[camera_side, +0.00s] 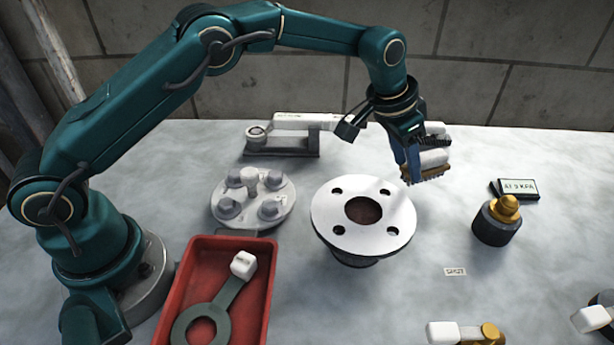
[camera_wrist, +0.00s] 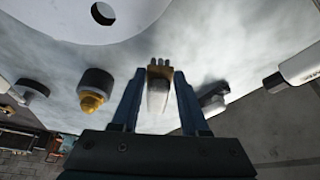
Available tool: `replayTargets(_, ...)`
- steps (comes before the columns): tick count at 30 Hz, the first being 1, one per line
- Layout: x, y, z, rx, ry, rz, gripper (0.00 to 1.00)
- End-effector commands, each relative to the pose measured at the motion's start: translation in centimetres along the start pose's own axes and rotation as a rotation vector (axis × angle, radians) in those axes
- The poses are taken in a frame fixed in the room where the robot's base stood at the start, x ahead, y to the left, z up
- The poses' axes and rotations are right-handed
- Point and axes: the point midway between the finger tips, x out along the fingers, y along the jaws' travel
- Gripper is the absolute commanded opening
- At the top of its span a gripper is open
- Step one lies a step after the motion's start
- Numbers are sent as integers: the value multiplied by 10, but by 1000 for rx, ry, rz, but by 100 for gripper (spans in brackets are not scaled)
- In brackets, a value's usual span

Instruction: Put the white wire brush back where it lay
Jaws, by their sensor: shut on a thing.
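In the wrist view the brush (camera_wrist: 158,88) sits between the two blue fingers of my gripper (camera_wrist: 159,95), bristle end outward. The fingers partly cover the brush in the side view. I cannot tell any marked spot for it on the table.
The silver flange (camera_side: 335,213) stands mid-table, with a bolted cover (camera_side: 230,200) to its left. A red tray (camera_side: 193,262) is in front. A brass-topped fitting (camera_side: 497,222) and gauge (camera_side: 519,188) stand right. A "SHUT" label (camera_side: 455,271) lies near white-handled valves (camera_side: 443,333).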

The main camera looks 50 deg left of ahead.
Motion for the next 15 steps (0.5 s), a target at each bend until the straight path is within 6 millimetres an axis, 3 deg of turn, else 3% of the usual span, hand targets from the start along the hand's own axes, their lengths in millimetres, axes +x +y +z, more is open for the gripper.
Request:
replayTargets(6,28,0,13,0,-4,0,0)
replayTargets(15,34,0,14,0,1,0,0)
